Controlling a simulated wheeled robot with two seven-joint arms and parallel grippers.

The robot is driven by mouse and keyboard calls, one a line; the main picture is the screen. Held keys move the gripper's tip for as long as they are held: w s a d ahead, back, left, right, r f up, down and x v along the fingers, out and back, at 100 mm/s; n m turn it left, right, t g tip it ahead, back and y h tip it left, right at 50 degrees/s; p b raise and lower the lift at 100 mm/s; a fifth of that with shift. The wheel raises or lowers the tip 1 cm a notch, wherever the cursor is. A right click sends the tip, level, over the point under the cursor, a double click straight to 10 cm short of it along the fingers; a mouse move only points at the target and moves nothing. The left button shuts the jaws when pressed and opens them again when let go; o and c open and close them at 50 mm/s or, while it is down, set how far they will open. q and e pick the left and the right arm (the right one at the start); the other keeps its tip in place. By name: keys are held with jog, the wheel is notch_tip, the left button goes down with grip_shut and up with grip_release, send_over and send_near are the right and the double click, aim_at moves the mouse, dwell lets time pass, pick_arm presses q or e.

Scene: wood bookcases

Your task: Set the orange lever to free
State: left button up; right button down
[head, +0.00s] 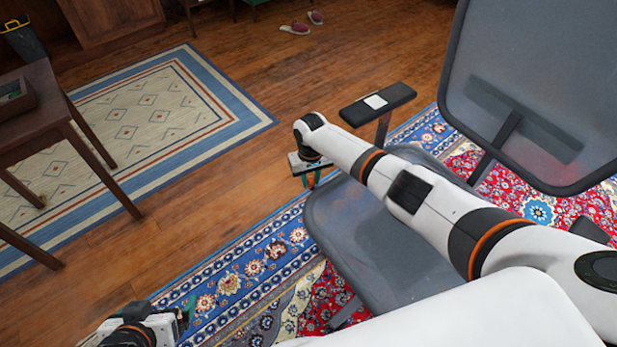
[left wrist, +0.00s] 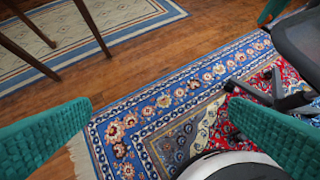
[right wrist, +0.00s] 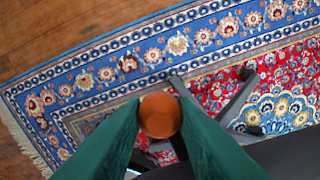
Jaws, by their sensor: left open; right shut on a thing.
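The orange lever shows in the right wrist view as a round orange-brown end (right wrist: 160,115) between two green fingers. My right gripper (right wrist: 160,108) is shut on it. I cannot tell which setting the lever is in. My left gripper (left wrist: 160,103) is open and empty over the rug in the left wrist view. In the head view it shows partly at the bottom left (head: 182,318), apart from the chair.
The chair has a mesh backrest (head: 540,70) at the right and a black armrest (head: 400,94) beyond my right arm. A patterned blue and red rug (head: 240,285) lies under it. A dark wooden table (head: 35,105) stands at the left. Wood floor between is clear.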

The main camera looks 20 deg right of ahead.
pick_arm(q)
jog(key=shift+s+a+f+g+y+p, duration=0.15)
jog(key=shift+s+a+f+g, duration=0.1)
jog(key=shift+s+g, duration=0.35)
jog(key=shift+s+a+f+g+y+p, duration=0.1)
jog(key=shift+s+a+f+g, duration=0.2)
jog(key=shift+s, duration=0.45)
jog(key=shift+s+a+f+g+y+p, duration=0.1)
jog(key=shift+s+a+f+g+p, duration=0.1)
jog(key=shift+s+g, duration=0.4)
pick_arm(e)
jog(key=shift+w+d+m, duration=0.2)
jog(key=shift+d+m, duration=0.3)
jog(key=shift+m, duration=0.3)
pick_arm(q)
jog(key=shift+s, duration=0.1)
pick_arm(e)
jog(key=c, duration=1.1)
grip_release()
jog(key=shift+c, duration=0.2)
